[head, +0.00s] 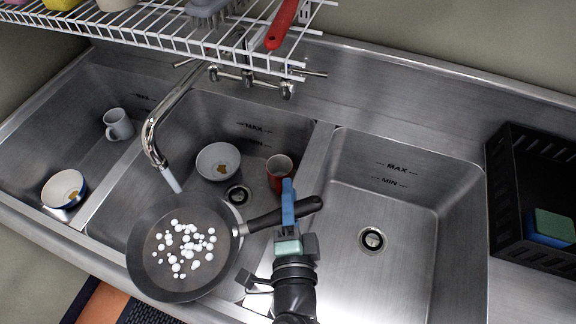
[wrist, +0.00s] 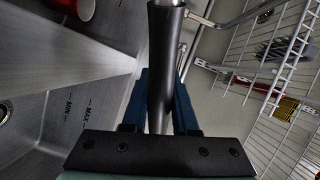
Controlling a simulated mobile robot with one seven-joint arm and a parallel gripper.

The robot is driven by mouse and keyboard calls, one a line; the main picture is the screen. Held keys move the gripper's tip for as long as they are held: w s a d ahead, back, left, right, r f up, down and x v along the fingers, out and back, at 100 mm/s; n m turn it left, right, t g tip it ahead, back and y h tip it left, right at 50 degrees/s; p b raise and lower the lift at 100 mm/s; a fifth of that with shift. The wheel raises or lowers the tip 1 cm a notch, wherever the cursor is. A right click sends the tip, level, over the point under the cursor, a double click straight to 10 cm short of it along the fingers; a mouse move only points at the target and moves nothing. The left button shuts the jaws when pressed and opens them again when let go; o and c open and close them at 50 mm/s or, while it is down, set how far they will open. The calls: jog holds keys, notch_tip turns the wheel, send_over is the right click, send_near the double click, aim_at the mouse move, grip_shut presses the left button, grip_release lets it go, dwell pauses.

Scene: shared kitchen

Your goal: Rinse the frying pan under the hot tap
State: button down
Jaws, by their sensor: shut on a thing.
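The dark frying pan (head: 150,272) is over the middle basin's front left, level or nearly so, with white bubbles or foam blobs (head: 184,246) on its inside. My gripper (head: 288,205) is shut on the pan's black handle (head: 262,221), which points right. In the wrist view the handle (wrist: 164,60) runs between my blue fingers (wrist: 160,105); the pan's bowl is out of that view. The chrome tap (head: 151,140) runs a short pale stream (head: 171,180) that meets the pan's far rim area; whether it lands inside is unclear. Which valve is hot cannot be told.
The middle basin holds a stained bowl (head: 217,160) and a red mug (head: 279,170). The left basin holds a grey mug (head: 118,124) and another bowl (head: 64,188). The right basin (head: 400,220) is empty. A wire rack (head: 160,35) overhangs the back; a black crate (head: 510,220) stands right.

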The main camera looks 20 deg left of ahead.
jog(key=shift+w+a+f+b, duration=0.1)
jog(key=shift+w+f+b, duration=0.1)
jog(key=shift+f, duration=0.3)
jog(key=shift+w+a+f+b, duration=0.1)
jog(key=shift+f+b, duration=0.05)
jog(key=shift+f, duration=0.3)
jog(key=shift+s+d, duration=0.1)
jog(key=shift+s, duration=0.05)
jog(key=shift+w+a+r+p, duration=0.1)
jog(key=shift+w+a+p, duration=0.25)
jog(key=shift+w, duration=0.3)
jog(key=shift+w+a+p, duration=0.25)
jog(key=shift+w+a, duration=0.15)
jog(key=shift+w, duration=0.2)
jog(key=w+a+p, duration=0.2)
jog(key=w+a, duration=0.2)
jog(key=w, duration=0.2)
jog(key=shift+f, duration=0.25)
jog(key=shift+w, duration=0.15)
jog(key=shift+d, duration=0.1)
